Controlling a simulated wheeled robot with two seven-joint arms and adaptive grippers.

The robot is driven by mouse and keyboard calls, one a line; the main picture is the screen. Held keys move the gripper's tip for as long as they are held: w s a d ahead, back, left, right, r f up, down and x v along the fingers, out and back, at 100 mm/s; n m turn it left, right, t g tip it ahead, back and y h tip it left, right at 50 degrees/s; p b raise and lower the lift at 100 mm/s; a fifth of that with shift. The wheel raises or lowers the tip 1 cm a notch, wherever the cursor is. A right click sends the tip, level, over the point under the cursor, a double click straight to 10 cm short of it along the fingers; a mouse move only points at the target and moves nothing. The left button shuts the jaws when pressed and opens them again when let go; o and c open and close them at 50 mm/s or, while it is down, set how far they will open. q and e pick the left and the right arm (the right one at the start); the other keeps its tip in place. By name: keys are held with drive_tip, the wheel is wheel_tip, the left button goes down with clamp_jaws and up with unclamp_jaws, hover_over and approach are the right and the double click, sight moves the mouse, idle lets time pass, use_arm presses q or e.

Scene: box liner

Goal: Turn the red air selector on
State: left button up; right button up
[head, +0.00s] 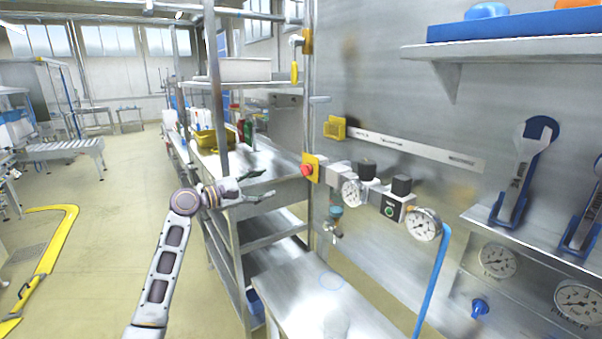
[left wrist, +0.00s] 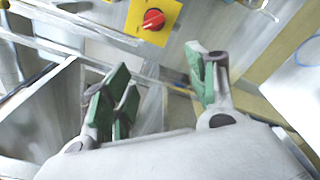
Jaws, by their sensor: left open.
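The red air selector (head: 308,169) is a round red knob on a yellow plate, fixed to the post at the left end of the air unit. It also shows in the left wrist view (left wrist: 153,19), at the top, with a white mark on its face. My left gripper (head: 268,187) is open and empty, a little left of the knob and slightly below it. In the left wrist view its green-padded fingers (left wrist: 165,85) are spread apart, with the knob beyond them and not touched. My right gripper is not in view.
A steel shelf rack (head: 262,215) stands just behind and below my left gripper. A steel bench (head: 300,290) lies below. Wrenches (head: 525,170) hang at right.

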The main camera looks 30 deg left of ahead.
sight(302, 171)
use_arm(q)
drive_tip(key=shift+s+d+r+g+h, duration=0.15)
drive_tip(key=shift+s+d+r+h, duration=0.2)
drive_tip(key=shift+s+d+r, duration=0.2)
drive_tip(key=shift+s+d+r+g+h, duration=0.15)
drive_tip(key=shift+s+d+r+h, duration=0.25)
drive_tip(key=shift+r, duration=0.25)
drive_tip(key=shift+w, duration=0.1)
drive_tip(key=p+x, duration=0.3)
drive_tip(key=x, duration=0.8)
drive_tip(key=shift+w+d, duration=0.1)
drive_tip(key=shift+w, duration=0.2)
drive_tip(key=shift+x, duration=1)
drive_tip(key=c, duration=1)
drive_tip(key=shift+f, duration=0.1)
drive_tip(key=shift+c, duration=0.2)
